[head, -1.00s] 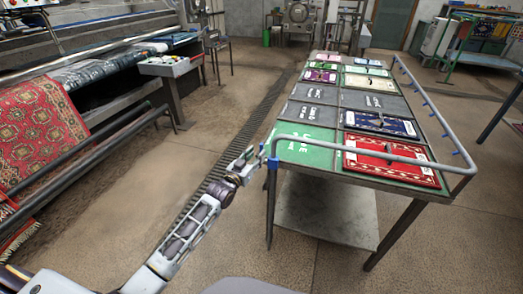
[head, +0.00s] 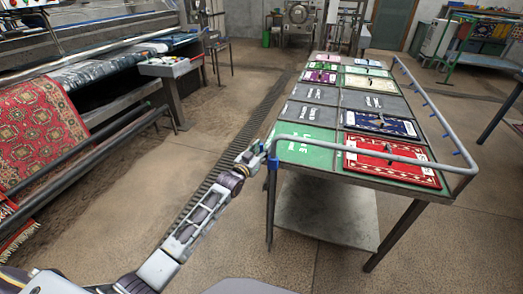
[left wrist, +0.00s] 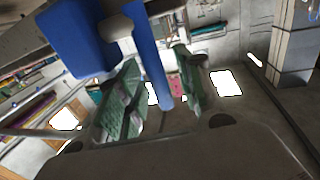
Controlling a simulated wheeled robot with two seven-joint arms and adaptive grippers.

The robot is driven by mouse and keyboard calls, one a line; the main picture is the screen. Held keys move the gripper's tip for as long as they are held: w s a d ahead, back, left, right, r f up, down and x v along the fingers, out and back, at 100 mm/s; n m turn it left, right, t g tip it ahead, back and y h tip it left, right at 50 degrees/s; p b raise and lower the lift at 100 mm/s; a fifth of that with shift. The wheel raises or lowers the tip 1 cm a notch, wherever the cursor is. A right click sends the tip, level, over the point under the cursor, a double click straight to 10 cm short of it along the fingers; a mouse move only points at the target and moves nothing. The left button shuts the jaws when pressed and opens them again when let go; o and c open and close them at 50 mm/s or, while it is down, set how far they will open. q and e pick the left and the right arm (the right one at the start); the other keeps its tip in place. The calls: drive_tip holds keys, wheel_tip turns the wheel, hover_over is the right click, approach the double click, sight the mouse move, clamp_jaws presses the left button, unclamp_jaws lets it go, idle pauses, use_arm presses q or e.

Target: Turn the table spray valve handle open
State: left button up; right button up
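The spray valve is a small blue fitting (head: 273,163) on the grey pipe at the table's near left corner. In the left wrist view its blue body (left wrist: 78,38) fills the upper left, and a long blue handle (left wrist: 148,60) runs down from the top. My left gripper (head: 254,152) is at the valve, just left of it. In the left wrist view its two green-padded fingers (left wrist: 160,88) are apart, one on each side of the handle, with gaps visible. Whether either pad touches the handle is unclear. My right gripper is not in view.
The grey pipe (head: 350,146) rails the near end and right side of the table (head: 305,170). Small rugs, including a red one (head: 385,165), lie on the table top. A rug machine (head: 110,95) stands at the left. The floor between is clear.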

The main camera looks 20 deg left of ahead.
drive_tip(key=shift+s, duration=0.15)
use_arm(q)
drive_tip(key=shift+c, duration=0.5)
clamp_jaws()
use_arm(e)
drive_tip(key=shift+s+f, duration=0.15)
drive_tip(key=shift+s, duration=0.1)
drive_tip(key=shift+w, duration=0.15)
